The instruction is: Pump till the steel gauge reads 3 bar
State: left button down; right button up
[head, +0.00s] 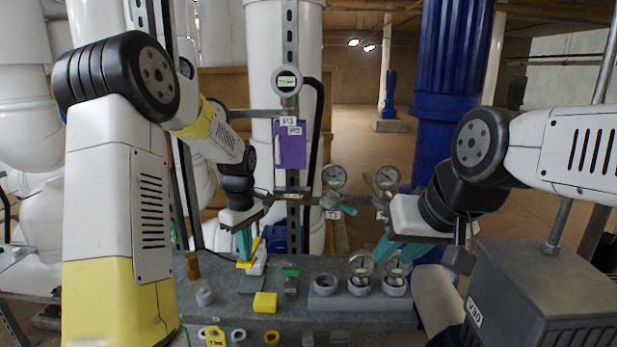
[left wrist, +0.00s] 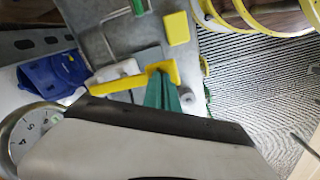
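My left gripper (head: 244,246) reaches down to the bench with teal fingers at a yellow handle (head: 246,264) on a white base. In the left wrist view the fingers (left wrist: 163,88) are close together on the end of this yellow handle (left wrist: 118,80). My right gripper (head: 388,246) is by two round steel-rimmed gauges (head: 361,265) (head: 397,264) standing in grey holders; its finger gap is not clear. Two dial gauges (head: 334,177) (head: 387,178) sit higher up behind. A round gauge with a green display (head: 287,80) is on the post. I cannot read the dials.
The grey bench (head: 235,318) also carries a yellow block (head: 265,302), a green-topped piece (head: 290,272) and a grey cup (head: 205,294). A purple clipboard (head: 291,148) hangs on the post. A grey box (head: 545,290) stands at the right. Blue column (head: 446,90) rises behind.

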pick_arm(q)
notch_tip(320, 180, down, 2)
jog(key=shift+r, duration=2.6)
dwell(0.8)
